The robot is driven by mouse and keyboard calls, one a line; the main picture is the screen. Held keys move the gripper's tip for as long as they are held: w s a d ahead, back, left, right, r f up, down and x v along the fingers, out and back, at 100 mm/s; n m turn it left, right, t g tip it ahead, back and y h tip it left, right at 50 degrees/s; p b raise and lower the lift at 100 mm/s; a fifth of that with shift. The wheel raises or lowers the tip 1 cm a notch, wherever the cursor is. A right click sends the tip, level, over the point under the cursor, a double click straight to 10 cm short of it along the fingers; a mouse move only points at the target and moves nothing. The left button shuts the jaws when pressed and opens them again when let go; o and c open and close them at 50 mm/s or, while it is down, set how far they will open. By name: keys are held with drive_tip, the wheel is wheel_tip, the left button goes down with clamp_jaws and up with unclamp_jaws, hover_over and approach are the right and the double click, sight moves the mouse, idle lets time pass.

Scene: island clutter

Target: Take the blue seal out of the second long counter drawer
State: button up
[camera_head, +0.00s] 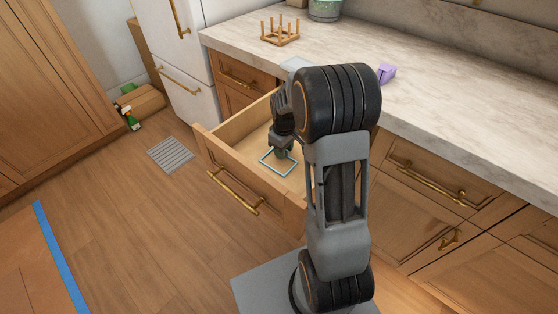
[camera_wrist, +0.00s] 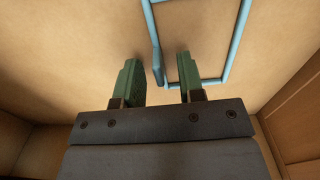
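The blue seal is a thin light-blue rectangular frame (camera_head: 270,168) lying flat on the floor of the open wooden drawer (camera_head: 236,180). It also shows in the wrist view (camera_wrist: 236,48), where its upper part runs out of the picture. My gripper (camera_head: 281,155) is inside the drawer, over the seal's far side. In the wrist view its two green fingers (camera_wrist: 158,76) are apart, and one side bar of the seal shows between them. I cannot tell whether either finger touches the bar. My arm hides the drawer's right part.
Closed drawers (camera_head: 428,180) are at right. The floor to the left is mostly clear, with a grey vent (camera_head: 171,154).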

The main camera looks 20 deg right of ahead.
clamp_jaws()
drive_tip(key=shift+r, duration=0.1)
